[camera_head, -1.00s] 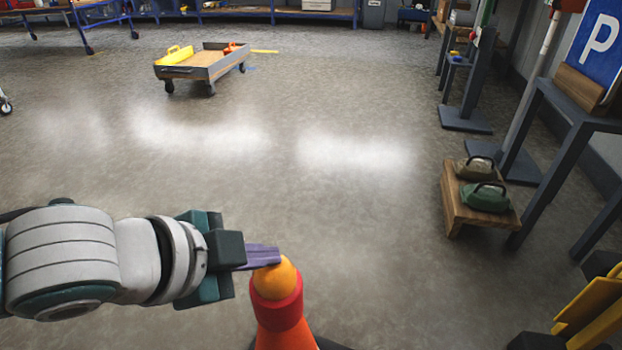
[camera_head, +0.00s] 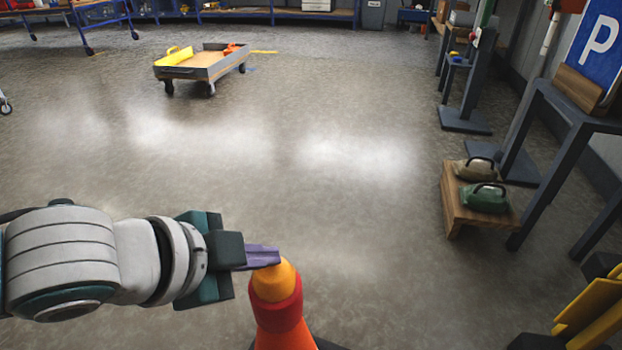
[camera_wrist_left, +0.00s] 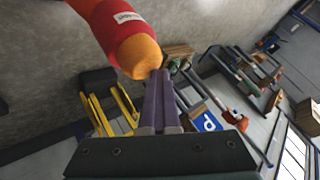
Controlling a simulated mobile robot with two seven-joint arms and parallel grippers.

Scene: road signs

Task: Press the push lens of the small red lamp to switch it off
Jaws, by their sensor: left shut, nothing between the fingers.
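The lamp (camera_head: 277,312) has a red body with an orange-yellow domed lens (camera_head: 271,284) on top. It stands upright on an orange cone-shaped base at the bottom middle of the head view, with its lower part cut off by the frame. My left gripper (camera_head: 264,257) is shut and empty, its purple fingers at the upper left of the lens. In the left wrist view the lens (camera_wrist_left: 138,55) is right beside the fingertips (camera_wrist_left: 158,74); I cannot tell whether they touch. My right gripper is not in view.
A low wheeled cart (camera_head: 208,66) stands at the back left. On the right are a small wooden stand (camera_head: 452,207) with two handled cases, a dark table frame and a blue P sign (camera_head: 598,45). Yellow folded barriers (camera_head: 597,310) are at the bottom right. The middle floor is clear.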

